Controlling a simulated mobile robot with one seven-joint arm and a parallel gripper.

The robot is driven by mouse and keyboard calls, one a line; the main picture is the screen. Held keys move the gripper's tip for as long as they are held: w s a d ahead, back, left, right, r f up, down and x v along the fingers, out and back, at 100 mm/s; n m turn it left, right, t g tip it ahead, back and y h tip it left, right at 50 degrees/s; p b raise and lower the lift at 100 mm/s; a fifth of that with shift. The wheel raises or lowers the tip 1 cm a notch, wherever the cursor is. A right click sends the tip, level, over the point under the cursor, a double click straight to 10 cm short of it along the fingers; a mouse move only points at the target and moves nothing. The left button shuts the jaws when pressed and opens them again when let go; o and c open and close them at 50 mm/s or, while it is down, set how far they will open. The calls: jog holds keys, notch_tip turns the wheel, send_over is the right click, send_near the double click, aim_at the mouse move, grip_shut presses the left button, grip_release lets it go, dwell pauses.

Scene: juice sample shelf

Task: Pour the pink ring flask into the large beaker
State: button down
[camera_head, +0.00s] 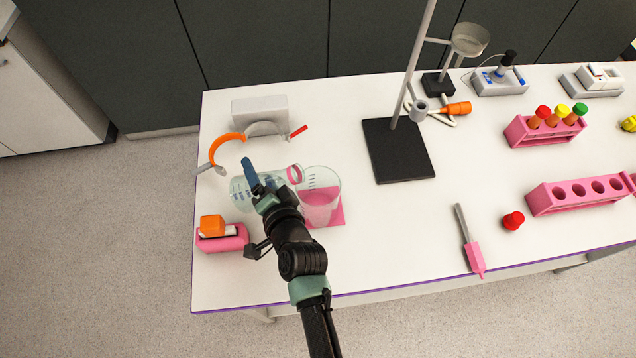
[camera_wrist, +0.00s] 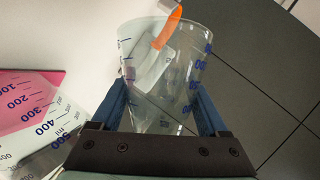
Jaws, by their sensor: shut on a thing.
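My gripper (camera_head: 259,183) is shut on a clear flask (camera_head: 241,194) with blue markings. The flask is tipped over nearly on its side, its neck with the pink ring (camera_head: 295,173) pointing right, at the rim of the large beaker. In the wrist view, the flask's clear body (camera_wrist: 165,85) fills the space between my two blue fingers. The clear large beaker (camera_head: 327,183) stands upright on a pink mat (camera_head: 338,218); its lower part looks pink, but I cannot tell liquid from mat. The beaker's graduations (camera_wrist: 40,115) also show in the wrist view. I cannot make out liquid in the flask.
A pink holder (camera_head: 230,243) with an orange block is at the front left. An orange arc-shaped item (camera_head: 226,139) and a grey box (camera_head: 260,110) lie behind the flask. A black stand base (camera_head: 398,150) is right of the beaker.

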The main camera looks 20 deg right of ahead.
jog(key=shift+a+m+y+b, duration=0.1)
jog(key=shift+m+y+b, duration=0.2)
jog(key=shift+b, duration=0.55)
jog(key=shift+w+a+r+m+t+y+b, duration=0.15)
jog(key=shift+r+m+t+y+b, duration=0.15)
jog(key=shift+r+m+t+b, duration=0.4)
dwell(0.5)
jog(key=shift+s+d+r+m+y+b, duration=0.15)
jog(key=shift+d+r+m+b, duration=0.2)
jog(key=shift+b, duration=0.35)
jog(key=shift+s+d+r+m+y+b, duration=0.15)
jog(key=shift+r+b, duration=0.3)
jog(key=shift+b, duration=0.25)
dwell(0.3)
jog(key=shift+r+m+t+b, duration=0.5)
jog(key=shift+r+m+b, duration=0.1)
jog(key=shift+r+b, duration=0.15)
dwell(2.2)
jog(key=shift+d+m+b, duration=0.1)
jog(key=shift+m+b, duration=0.2)
jog(key=shift+b, duration=0.3)
dwell(0.7)
